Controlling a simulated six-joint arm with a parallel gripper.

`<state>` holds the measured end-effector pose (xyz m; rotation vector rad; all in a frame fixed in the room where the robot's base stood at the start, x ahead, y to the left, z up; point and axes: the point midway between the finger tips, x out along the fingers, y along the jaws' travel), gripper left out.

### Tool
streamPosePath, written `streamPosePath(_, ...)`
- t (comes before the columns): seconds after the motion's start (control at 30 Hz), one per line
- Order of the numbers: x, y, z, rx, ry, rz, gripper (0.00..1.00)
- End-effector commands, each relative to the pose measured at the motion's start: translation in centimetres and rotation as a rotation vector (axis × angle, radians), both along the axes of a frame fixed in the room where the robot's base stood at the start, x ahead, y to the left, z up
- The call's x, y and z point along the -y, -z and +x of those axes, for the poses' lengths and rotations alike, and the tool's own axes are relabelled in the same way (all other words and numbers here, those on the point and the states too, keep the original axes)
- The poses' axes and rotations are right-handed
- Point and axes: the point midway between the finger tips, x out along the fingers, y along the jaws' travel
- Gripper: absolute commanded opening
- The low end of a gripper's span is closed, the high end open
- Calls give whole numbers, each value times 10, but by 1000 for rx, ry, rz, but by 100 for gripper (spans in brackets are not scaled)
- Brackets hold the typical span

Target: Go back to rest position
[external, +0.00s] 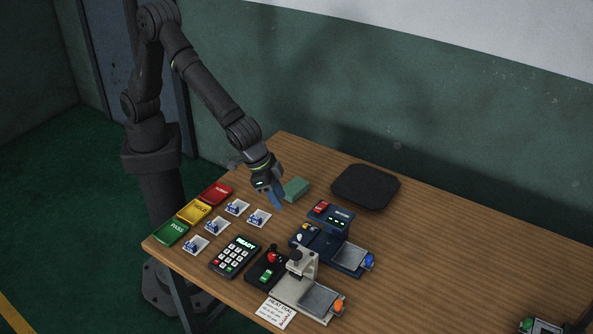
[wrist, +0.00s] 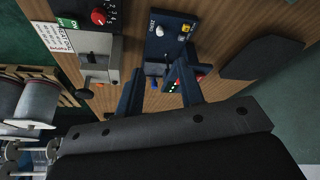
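My gripper (external: 277,201) hangs over the back left part of the wooden table (external: 450,235) in the external view, pointing down, beside a small green block (external: 297,188). In the wrist view my gripper (wrist: 161,72) has its two dark fingers spread apart with nothing between them. Beyond the fingers, that view shows the dark blue device (wrist: 170,30). My arm reaches down from its column on the left. No marker of a rest position shows.
A dark pad (external: 366,187) lies at the back. The blue device (external: 345,239), a beige device (external: 302,268), a keypad (external: 235,257) and several small white switch plates (external: 237,207) crowd the front left. Red, yellow and green plates (external: 172,232) line the left edge. The table's right middle is clear.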

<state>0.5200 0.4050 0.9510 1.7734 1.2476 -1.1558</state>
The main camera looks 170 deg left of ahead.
Motion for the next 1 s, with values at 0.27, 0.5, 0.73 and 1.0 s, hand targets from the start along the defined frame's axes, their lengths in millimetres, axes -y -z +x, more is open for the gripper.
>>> streamPosePath(0.27, -19, 51, 7, -4, -1, -2, 35)
streamPosePath(0.5, -34, 90, 14, -1, 0, -1, 35)
streamPosePath(0.73, -45, 117, 19, 0, -1, 0, 35)
streamPosePath(1.0, -49, 128, 21, 0, -1, 0, 35)
